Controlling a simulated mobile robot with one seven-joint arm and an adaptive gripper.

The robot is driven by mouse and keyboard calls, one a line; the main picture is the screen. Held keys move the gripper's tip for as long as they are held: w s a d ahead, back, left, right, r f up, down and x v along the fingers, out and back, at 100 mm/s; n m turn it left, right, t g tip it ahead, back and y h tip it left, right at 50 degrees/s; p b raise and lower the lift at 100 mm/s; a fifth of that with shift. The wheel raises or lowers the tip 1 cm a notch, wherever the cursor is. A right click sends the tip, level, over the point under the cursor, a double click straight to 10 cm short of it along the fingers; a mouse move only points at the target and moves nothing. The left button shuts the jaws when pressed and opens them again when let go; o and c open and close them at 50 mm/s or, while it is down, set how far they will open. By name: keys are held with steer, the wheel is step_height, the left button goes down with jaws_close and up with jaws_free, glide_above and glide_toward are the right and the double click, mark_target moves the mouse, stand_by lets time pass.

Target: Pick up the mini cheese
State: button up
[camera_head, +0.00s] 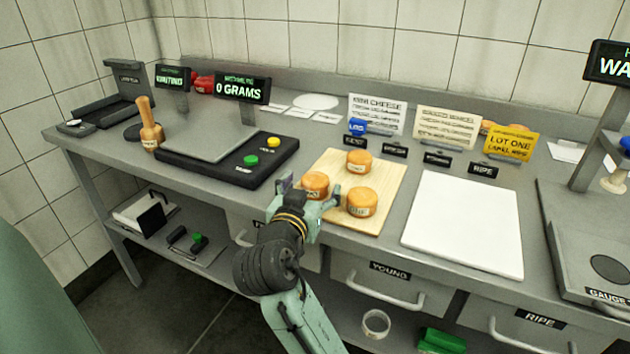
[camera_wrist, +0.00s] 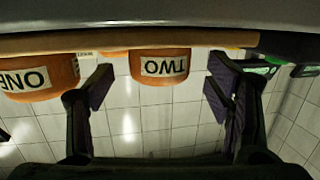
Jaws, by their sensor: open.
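Three small orange cheese wheels stand on a light wooden board (camera_head: 385,217): a left one (camera_head: 315,184), a front right one (camera_head: 361,203) and a back one (camera_head: 359,161). My gripper (camera_head: 310,190) is open at the board's left front edge, its fingers to either side of the left cheese. The wrist view is upside down; there, the cheese labelled TWO (camera_wrist: 162,66) sits between my open fingers (camera_wrist: 160,88), with gaps on both sides. The cheese labelled ONE (camera_wrist: 38,78) is beside one finger. The back cheese is mostly hidden in that view.
A black scale (camera_head: 215,150) with buttons stands left of the board, a wooden-handled stamp (camera_head: 149,125) beyond it. A white mat (camera_head: 463,222) lies to the right. Signs and small labels, including a yellow card (camera_head: 511,145), stand behind. Drawers (camera_head: 378,285) are below the counter.

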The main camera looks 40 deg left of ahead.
mark_target(312, 186)
steer(key=x, duration=0.3)
steer(key=shift+w+r, duration=0.1)
steer(key=shift+w, duration=0.05)
steer(key=shift+c, duration=0.3)
steer(key=c, duration=1.2)
steer(key=shift+r+p, duration=0.1)
steer(key=shift+p, duration=0.25)
steer(key=shift+c, duration=0.2)
